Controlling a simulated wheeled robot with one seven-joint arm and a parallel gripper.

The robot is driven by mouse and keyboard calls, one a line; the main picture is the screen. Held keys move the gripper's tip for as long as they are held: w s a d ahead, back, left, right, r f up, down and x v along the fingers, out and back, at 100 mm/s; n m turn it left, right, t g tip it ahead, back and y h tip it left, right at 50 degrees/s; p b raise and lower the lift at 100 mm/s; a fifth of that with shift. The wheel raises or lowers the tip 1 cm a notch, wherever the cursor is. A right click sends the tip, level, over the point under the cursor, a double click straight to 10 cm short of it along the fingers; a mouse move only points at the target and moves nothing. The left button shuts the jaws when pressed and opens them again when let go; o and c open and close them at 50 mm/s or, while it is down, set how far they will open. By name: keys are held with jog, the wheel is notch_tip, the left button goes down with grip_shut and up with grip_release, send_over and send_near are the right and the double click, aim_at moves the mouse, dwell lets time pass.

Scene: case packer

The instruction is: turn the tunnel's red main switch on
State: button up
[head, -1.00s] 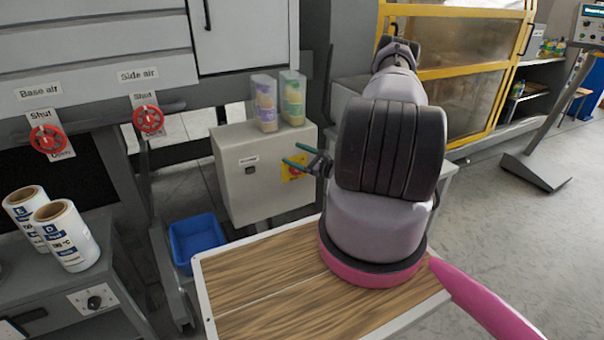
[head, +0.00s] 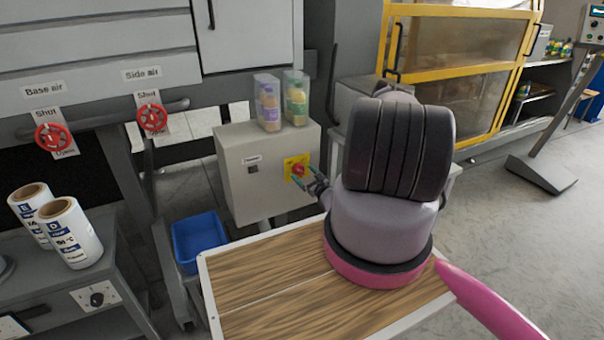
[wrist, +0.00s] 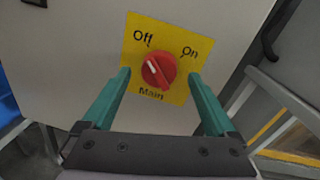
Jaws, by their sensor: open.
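The red main switch (head: 299,169) is a round knob on a yellow plate on the front of a grey box (head: 240,190). The wrist view shows the knob (wrist: 158,70) close up, with "Off" at upper left, "On" at upper right and "Main" below. Its white mark points up and left, towards "Off". My gripper (wrist: 158,76) is open, with one green finger on each side of the knob. Gaps show between fingers and knob in the picture; the depth between them is hard to tell. In the head view my gripper (head: 303,176) is at the box's front.
Two bottle packs (head: 281,101) stand on the box. A wooden-topped table (head: 255,285) lies below my arm, with a blue bin (head: 197,240) to its left. Two red valve wheels (head: 152,117) are at left.

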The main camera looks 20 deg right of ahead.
jog(key=shift+w+a, duration=0.1)
jog(key=shift+w, duration=0.8)
jog(key=c, duration=1.4)
jog(key=shift+o, duration=0.2)
jog(key=shift+m, duration=0.4)
jog(key=m, duration=0.3)
jog(key=shift+f+m, duration=0.1)
jog(key=shift+m, duration=0.3)
jog(key=m, duration=0.4)
jog(key=shift+m+t+h, duration=0.3)
jog(key=shift+t, duration=0.1)
jog(key=m, duration=0.5)
jog(key=shift+f, duration=0.15)
jog(key=m+h, duration=0.1)
jog(key=m, duration=0.3)
jog(key=shift+m, duration=0.5)
